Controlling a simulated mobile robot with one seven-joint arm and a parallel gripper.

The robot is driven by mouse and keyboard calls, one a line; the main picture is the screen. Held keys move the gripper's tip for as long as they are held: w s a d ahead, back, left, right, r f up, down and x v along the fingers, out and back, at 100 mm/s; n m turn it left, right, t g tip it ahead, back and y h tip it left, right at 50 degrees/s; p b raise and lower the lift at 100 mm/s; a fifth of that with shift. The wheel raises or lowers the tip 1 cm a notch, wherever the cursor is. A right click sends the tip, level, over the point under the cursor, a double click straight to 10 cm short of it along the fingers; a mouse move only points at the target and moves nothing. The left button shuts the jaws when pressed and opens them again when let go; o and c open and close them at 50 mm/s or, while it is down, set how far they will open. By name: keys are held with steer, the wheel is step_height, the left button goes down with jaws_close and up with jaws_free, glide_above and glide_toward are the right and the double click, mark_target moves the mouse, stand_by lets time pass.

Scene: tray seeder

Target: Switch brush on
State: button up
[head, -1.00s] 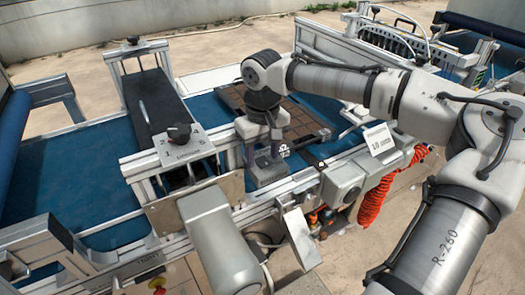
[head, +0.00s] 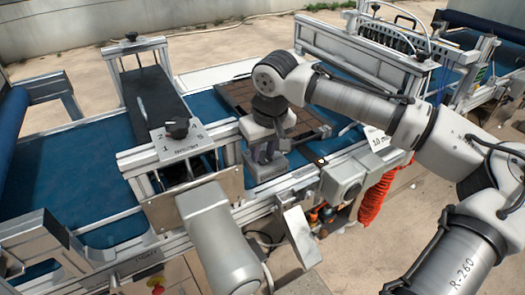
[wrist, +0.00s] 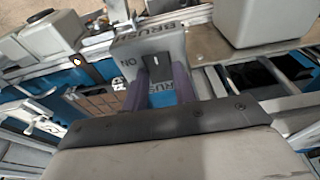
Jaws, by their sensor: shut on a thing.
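The brush switch box (head: 268,172) is a grey box on the near side rail of the seeder, in the middle of the head view. In the wrist view the box (wrist: 150,42) carries the lettering BRUSH, upside down. The word ON stands beside a small black switch lever (wrist: 158,72). My gripper (wrist: 160,78) has its purple fingers on either side of this lever and is shut on it. In the head view my gripper (head: 265,152) stands over the box from above. It hides the lever there, so the lever's exact position is hard to tell.
A black numbered dial (head: 177,128) sits on a plate to the left. A brown cell tray (head: 236,97) lies on the blue belt (head: 60,165) behind my gripper. A grey housing (head: 343,182) is close on the right, with a red coiled hose (head: 375,192) below.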

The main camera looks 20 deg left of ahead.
steer(key=shift+s+d+f+t+y+b, duration=0.25)
steer(key=shift+t+y+b, duration=0.35)
steer(key=shift+y+b, duration=0.25)
steer(key=shift+r+y+b, duration=0.15)
steer(key=shift+y+b, duration=0.1)
steer(key=shift+b, duration=0.05)
steer(key=shift+o, duration=0.2)
steer(key=o, duration=1)
steer(key=shift+c, duration=0.2)
steer(key=shift+d+r, duration=0.1)
steer(key=shift+r, duration=0.05)
steer(key=b+v, duration=0.1)
steer(key=v, duration=1.2)
steer(key=shift+s+r, duration=0.25)
steer(key=shift+s, duration=0.1)
steer(key=shift+d, duration=0.1)
